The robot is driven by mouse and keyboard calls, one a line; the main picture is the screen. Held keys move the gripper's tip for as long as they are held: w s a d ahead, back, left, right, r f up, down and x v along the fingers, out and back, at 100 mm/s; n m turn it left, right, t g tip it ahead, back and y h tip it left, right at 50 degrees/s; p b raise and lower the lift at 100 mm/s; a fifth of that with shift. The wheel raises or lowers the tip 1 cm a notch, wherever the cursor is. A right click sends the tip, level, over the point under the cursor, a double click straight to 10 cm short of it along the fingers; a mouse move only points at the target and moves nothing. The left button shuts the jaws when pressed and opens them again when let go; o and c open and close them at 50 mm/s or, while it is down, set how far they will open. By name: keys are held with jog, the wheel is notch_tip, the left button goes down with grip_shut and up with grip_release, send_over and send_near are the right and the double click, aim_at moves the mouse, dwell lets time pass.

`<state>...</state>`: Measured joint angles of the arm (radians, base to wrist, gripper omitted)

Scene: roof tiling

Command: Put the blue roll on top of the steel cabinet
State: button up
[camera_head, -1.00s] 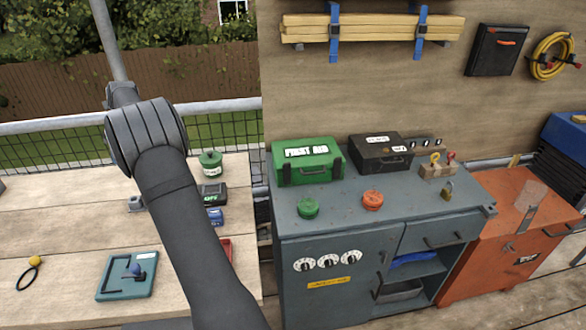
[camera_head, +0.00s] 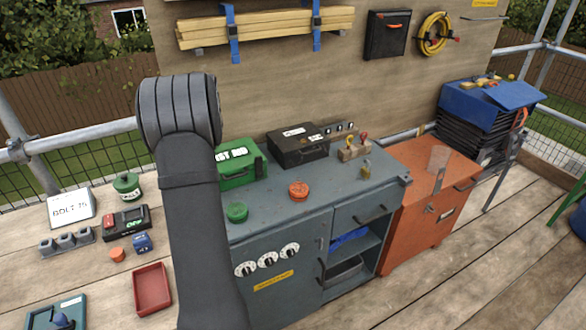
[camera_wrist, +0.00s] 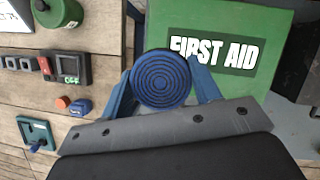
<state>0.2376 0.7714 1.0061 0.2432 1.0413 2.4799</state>
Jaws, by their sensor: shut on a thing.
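In the wrist view, my gripper (camera_wrist: 163,84) is shut on the blue roll (camera_wrist: 162,76), whose ringed round end faces the camera. The blue fingers press its two sides. The roll appears over the left part of the green first aid box, but its height above it is hard to judge. In the head view my arm hides the gripper and the roll. The steel cabinet (camera_head: 335,190) is the blue-grey one in the middle, with drawers, dials and an open shelf.
On the cabinet top are the green first aid box (camera_head: 243,172), a black case (camera_head: 298,146), a green roll (camera_head: 237,212), an orange roll (camera_head: 299,190) and a wooden key block (camera_head: 355,149). Free top lies right of the orange roll. An orange chest (camera_head: 425,200) adjoins it.

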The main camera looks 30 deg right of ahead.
jog(key=s+d+m, duration=0.1)
jog(key=s+d, duration=0.3)
jog(key=d, duration=0.3)
jog(key=s+d+m+h, duration=0.1)
jog(key=s+d+m, duration=0.15)
jog(key=d, duration=0.45)
jog(key=s+d, duration=0.4)
jog(key=d, duration=0.3)
jog(key=s+d+m+h, duration=0.2)
jog(key=s+d+m, duration=0.3)
jog(key=s+d, duration=1.3)
send_over(321, 185)
jog(key=s, duration=0.2)
jog(key=f, duration=1.2)
jog(key=shift+w+a, duration=0.2)
jog(key=shift+w, duration=0.05)
jog(key=shift+w+f, duration=0.25)
jog(key=shift+f, duration=1.9)
jog(key=shift+f, duration=0.1)
jog(key=o, duration=1)
jog(key=shift+o, duration=0.2)
